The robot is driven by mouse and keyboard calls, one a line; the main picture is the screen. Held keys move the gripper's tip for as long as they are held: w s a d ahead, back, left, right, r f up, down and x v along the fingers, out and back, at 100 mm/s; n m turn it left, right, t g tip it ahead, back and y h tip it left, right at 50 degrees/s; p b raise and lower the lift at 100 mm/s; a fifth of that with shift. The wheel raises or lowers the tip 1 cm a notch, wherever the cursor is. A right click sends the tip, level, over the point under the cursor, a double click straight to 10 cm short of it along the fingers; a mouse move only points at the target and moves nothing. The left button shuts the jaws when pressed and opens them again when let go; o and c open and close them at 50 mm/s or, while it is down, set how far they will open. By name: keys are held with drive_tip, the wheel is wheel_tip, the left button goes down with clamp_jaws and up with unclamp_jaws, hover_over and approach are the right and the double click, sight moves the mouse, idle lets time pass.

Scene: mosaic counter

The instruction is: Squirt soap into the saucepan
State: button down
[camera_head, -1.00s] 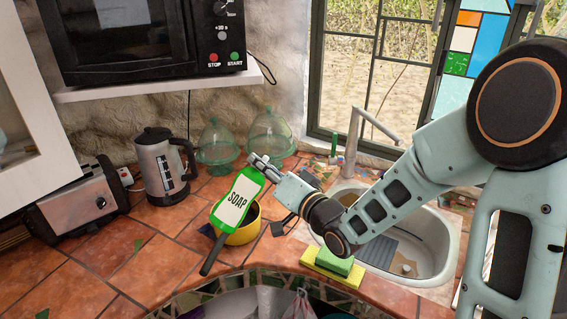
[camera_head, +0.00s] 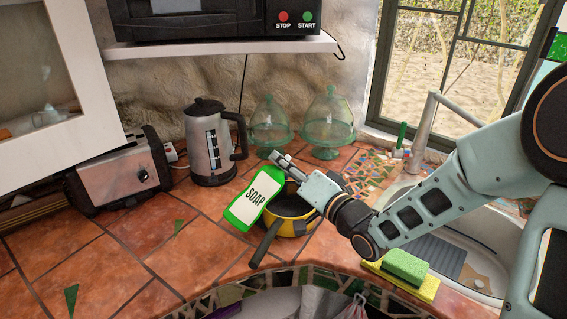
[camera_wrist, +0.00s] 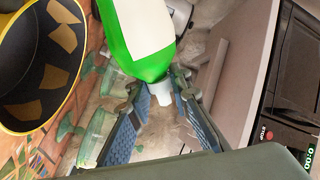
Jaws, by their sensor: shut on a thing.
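The green soap bottle (camera_head: 247,207) with a white "SOAP" label is held tilted in the air, its cap end toward the upper right. My gripper (camera_head: 277,162) is shut on it near the cap. The yellow saucepan (camera_head: 293,226) stands on the counter behind and right of the bottle in the head view, partly hidden by the bottle and my gripper. Its dark handle points to the lower left. In the wrist view, the saucepan's dark inside (camera_wrist: 35,62) is at the upper left.
A kettle (camera_head: 211,150) and toaster (camera_head: 112,178) stand at the left. Two glass domes (camera_head: 327,122) stand behind. The sink (camera_head: 500,228) and a green sponge (camera_head: 405,266) are right. A microwave shelf (camera_head: 220,46) overhangs the back. The front-left tiles are mostly clear.

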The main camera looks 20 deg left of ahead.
sight(283, 175)
drive_tip(key=f+m, duration=0.1)
drive_tip(key=m, duration=0.1)
drive_tip(key=f+m+p, duration=0.1)
drive_tip(key=m, duration=0.1)
drive_tip(key=f+m+p, duration=0.1)
drive_tip(key=shift+s+a+m, duration=0.15)
drive_tip(key=shift+s+m, duration=0.1)
drive_tip(key=shift+m, duration=0.15)
drive_tip(key=shift+m+p, duration=0.7)
drive_tip(key=shift+p, duration=0.15)
drive_tip(key=m, duration=0.1)
drive_tip(key=m+p, duration=0.1)
drive_tip(key=shift+f+m, duration=0.25)
drive_tip(key=shift+m, duration=0.05)
drive_tip(key=m+p, duration=0.3)
drive_tip(key=shift+w+r, duration=0.15)
drive_tip(key=shift+r, duration=0.1)
drive_tip(key=shift+m+p, duration=0.3)
drive_tip(key=shift+m, duration=0.3)
drive_tip(key=shift+f, duration=0.1)
